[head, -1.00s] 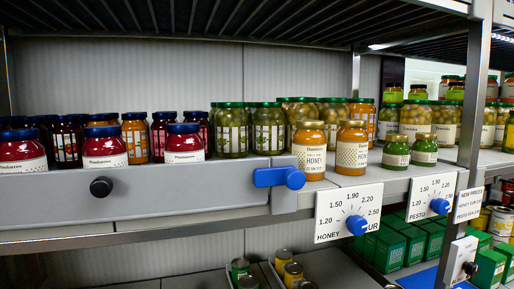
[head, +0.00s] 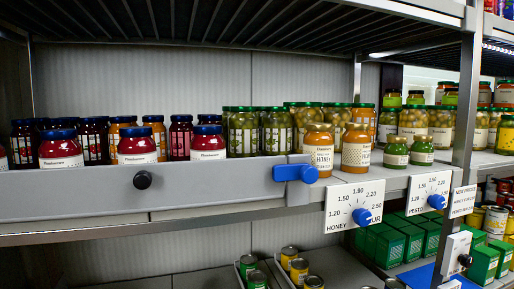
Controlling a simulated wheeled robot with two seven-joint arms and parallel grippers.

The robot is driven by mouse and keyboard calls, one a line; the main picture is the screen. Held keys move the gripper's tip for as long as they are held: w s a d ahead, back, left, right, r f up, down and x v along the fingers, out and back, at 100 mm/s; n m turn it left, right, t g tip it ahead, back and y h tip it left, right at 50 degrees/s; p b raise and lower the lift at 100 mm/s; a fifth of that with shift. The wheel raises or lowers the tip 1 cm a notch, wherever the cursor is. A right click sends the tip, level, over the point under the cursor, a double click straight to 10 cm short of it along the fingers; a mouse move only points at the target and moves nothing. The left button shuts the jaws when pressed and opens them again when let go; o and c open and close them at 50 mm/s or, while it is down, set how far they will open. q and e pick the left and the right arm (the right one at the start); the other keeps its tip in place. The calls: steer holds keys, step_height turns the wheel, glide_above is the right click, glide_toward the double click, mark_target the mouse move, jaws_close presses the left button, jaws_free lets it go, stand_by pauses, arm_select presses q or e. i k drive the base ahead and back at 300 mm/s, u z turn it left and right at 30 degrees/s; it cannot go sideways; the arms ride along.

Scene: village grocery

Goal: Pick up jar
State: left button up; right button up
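Several jars stand on the long middle shelf in the head view. Two honey jars with gold lids stand at the shelf front, one on the left (head: 318,150) and one on the right (head: 356,148). Red jam jars with blue lids, such as one jar (head: 137,146), stand behind a grey front panel (head: 100,190). Two small green pesto jars, a left one (head: 396,151) and a right one (head: 422,150), stand further right. Taller green-lidded jars (head: 242,133) stand behind. Neither of my grippers is in view.
The grey panel carries a black knob (head: 143,180) and a blue handle (head: 295,173). Price dial signs for honey (head: 353,207) and pesto (head: 429,191) hang from the shelf edge. A metal upright (head: 464,120) stands at the right. Cans (head: 289,256) and green boxes (head: 390,245) sit below.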

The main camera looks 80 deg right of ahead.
mark_target(356, 140)
steer(key=k, duration=1.1)
steer(key=z, duration=0.15)
